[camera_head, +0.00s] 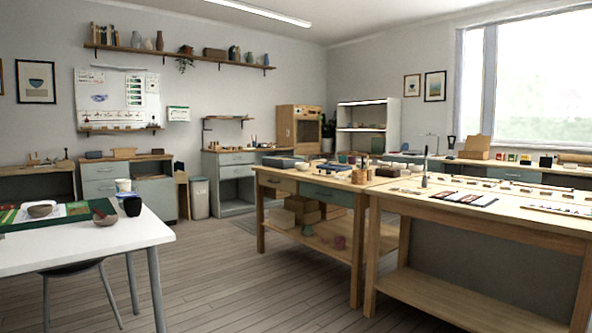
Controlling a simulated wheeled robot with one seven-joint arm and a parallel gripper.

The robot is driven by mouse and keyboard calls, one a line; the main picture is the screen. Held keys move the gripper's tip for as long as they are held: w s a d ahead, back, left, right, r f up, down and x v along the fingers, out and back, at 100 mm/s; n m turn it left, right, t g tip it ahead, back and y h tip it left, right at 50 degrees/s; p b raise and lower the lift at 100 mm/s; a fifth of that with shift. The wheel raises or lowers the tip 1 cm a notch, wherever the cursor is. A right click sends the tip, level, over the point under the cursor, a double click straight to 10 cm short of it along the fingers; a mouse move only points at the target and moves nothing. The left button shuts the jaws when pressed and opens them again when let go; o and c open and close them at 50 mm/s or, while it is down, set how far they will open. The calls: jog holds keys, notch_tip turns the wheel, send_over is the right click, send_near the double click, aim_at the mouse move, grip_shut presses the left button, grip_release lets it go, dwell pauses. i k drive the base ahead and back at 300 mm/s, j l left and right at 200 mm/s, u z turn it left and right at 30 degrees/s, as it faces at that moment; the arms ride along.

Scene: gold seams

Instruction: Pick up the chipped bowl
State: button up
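On the white table (110,236) at the lower left, a small grey-brown bowl (41,210) sits on a green mat. A darker reddish-brown bowl-like piece (105,219) lies nearer the table's right end, beside a black cup (132,205). A chip cannot be made out on either at this size, so I cannot tell which is the chipped bowl. Small bowls or dishes also seem to stand on the wooden workbench (275,181), too small to tell. My gripper is not in view.
A white paper cup (123,186) stands behind the black cup. A dark seat (75,267) is tucked under the white table. A second wooden bench (500,211) holds trays and tools at right. The wood floor (215,270) is clear between table and benches.

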aim_at(301, 166)
jog(key=i+u, duration=0.15)
jog(key=i, duration=3.85)
